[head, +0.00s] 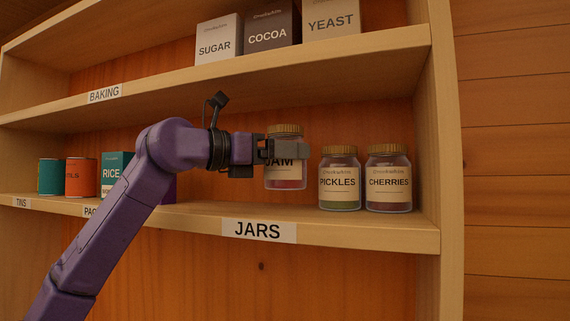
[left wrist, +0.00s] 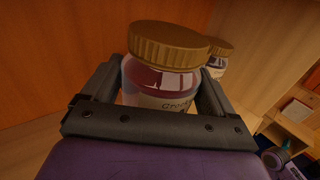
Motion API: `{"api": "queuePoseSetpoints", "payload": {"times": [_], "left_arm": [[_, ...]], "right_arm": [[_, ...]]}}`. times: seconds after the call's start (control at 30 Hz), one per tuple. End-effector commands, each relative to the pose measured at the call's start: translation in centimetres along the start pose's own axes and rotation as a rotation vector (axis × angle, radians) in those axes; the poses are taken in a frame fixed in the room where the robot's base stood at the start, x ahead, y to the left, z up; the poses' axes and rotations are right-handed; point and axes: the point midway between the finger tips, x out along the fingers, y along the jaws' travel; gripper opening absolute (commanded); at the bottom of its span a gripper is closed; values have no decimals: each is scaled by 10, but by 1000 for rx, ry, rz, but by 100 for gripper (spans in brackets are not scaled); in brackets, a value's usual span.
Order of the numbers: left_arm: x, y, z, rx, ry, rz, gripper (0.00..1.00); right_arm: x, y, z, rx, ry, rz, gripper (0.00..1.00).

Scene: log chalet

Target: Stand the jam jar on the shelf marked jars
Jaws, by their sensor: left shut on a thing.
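The jam jar (head: 286,178) has a gold lid, a cream label reading JAM and dark red contents. My left gripper (head: 284,150) is shut on it and holds it upright. The jar (left wrist: 165,75) also shows between the two fingers of my left gripper (left wrist: 155,110) in the left wrist view. It is at the shelf marked JARS (head: 330,226), left of the pickles jar. Its base looks slightly above the board, but I cannot tell the exact gap. My right gripper is not in view.
The pickles jar (head: 340,180) and cherries jar (head: 388,180) stand to the right on the same shelf. Tins (head: 82,178) and a rice box (head: 115,168) stand at the left. The baking shelf (head: 350,55) above holds several boxes. Bare board lies in front of the jars.

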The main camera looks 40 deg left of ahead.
Motion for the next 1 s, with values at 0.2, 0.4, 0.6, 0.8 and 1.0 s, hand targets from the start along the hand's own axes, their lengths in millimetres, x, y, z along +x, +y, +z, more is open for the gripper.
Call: {"api": "queuePoseSetpoints", "payload": {"times": [0.2,0.4,0.6,0.8,1.0], "left_arm": [[9,0,-26,1,-1,-1,21],[9,0,-35,0,-2,-1,21],[9,0,-37,1,-2,-1,21],[10,0,-40,0,2,-1,100],[10,0,-37,0,2,-1,100]], "right_arm": [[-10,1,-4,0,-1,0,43],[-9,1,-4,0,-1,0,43],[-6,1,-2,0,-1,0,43],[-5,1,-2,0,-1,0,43],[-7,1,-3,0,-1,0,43]]}}
